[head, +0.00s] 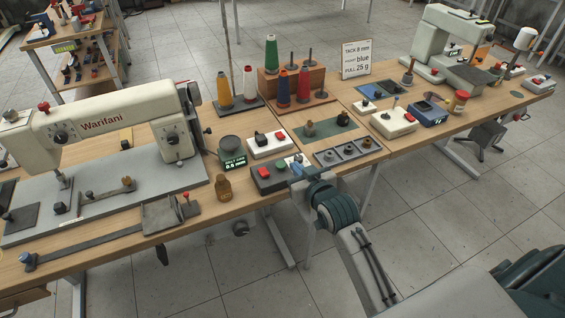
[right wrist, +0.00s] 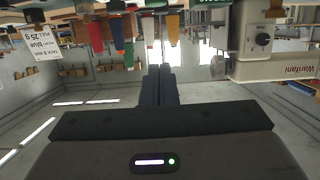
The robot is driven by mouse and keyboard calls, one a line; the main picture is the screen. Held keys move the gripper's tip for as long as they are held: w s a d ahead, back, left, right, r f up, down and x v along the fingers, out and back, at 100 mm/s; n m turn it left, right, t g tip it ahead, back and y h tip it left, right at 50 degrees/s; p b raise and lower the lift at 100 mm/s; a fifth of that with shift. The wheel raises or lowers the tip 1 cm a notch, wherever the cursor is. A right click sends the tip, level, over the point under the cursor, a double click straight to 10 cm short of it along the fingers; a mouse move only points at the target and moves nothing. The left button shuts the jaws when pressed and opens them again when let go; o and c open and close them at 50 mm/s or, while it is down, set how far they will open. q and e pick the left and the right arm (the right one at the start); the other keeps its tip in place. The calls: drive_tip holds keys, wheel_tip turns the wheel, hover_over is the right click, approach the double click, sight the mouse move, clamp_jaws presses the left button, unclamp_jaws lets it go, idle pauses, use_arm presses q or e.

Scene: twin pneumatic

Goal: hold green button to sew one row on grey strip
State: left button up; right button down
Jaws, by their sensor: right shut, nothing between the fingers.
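The Warifani sewing machine (head: 110,118) stands at the left of the bench, with a grey bed plate. A narrow grey strip (head: 85,247) lies along the bench's front edge, from a blue-grey end piece to a metal block (head: 160,217). A dark control box (head: 272,180) with a red button is at the front, right of the machine. My right gripper (head: 296,170) is beside this box's right end. Its shut, empty fingers show in the right wrist view (right wrist: 158,85). My left gripper is out of view.
A white box (head: 268,144) with red and black buttons and a small display (head: 233,160) stand behind the dark box. A brown bottle (head: 224,188) is close by. Thread cones (head: 271,55) and a sign (head: 356,60) are at the back; a second machine (head: 450,45) is right.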

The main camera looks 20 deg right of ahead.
drive_tip(key=p, duration=0.2)
hover_over(282, 168)
wheel_tip(282, 168, down, 2)
drive_tip(key=shift+f, duration=0.15)
wheel_tip(282, 168, down, 3)
drive_tip(key=shift+r+p, duration=0.15)
drive_tip(key=shift+p, duration=0.25)
drive_tip(key=shift+f, duration=0.8)
drive_tip(key=shift+f, duration=0.1)
